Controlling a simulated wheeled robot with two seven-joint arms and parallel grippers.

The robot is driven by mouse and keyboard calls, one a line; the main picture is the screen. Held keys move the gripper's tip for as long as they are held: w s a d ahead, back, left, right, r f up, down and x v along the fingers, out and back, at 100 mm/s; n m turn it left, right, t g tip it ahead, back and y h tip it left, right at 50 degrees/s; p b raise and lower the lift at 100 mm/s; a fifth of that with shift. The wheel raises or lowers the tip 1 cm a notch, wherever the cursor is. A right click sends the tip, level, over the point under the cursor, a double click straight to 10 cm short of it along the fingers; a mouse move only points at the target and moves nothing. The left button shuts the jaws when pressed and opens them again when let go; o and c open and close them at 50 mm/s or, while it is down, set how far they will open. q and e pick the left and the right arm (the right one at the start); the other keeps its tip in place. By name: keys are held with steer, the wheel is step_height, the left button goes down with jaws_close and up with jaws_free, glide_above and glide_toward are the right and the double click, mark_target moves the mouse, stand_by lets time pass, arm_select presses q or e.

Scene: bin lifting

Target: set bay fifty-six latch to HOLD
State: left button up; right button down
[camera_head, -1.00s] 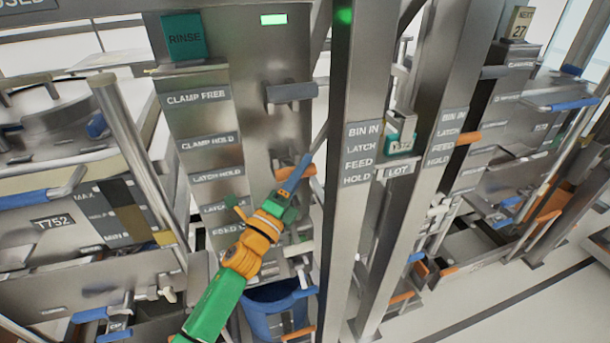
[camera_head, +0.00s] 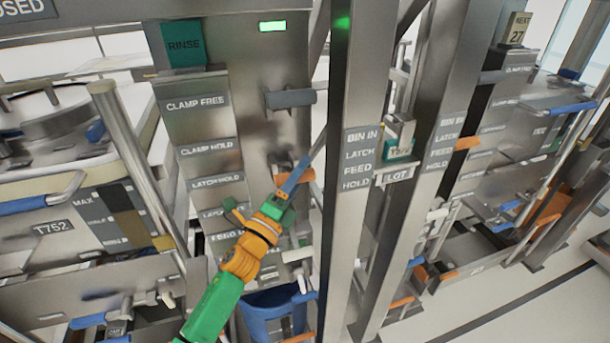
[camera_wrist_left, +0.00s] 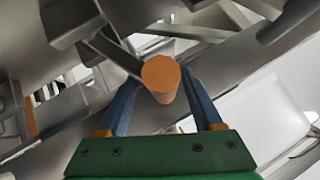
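An orange-ended latch handle (camera_head: 306,175) sticks out of the grey metal panel (camera_head: 255,130), level with the LATCH HOLD label (camera_head: 217,182). My left gripper (camera_head: 297,172) is at this handle and partly covers it. In the left wrist view the round orange handle end (camera_wrist_left: 160,76) lies between the two blue fingers of my left gripper (camera_wrist_left: 162,98). The fingers stand apart with a gap on both sides of it. The lower label beneath is partly hidden by my arm. No bay number fifty-six is readable. My right gripper is not in view.
A grey handle (camera_head: 290,98) sits above on the same panel, near CLAMP FREE (camera_head: 195,103). A steel post (camera_head: 350,230) with a BIN IN, LATCH, FEED, HOLD plate (camera_head: 358,158) stands just right of my gripper. A blue bin (camera_head: 272,312) is below.

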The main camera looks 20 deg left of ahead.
arm_select(q)
steer(key=shift+a, duration=0.2)
steer(key=shift+s+f, duration=0.15)
steer(key=shift+f, duration=0.1)
steer(key=b+v, duration=0.2)
steer(key=v, duration=0.4)
steer(key=shift+s, duration=0.25)
steer(key=shift+s+r, duration=0.1)
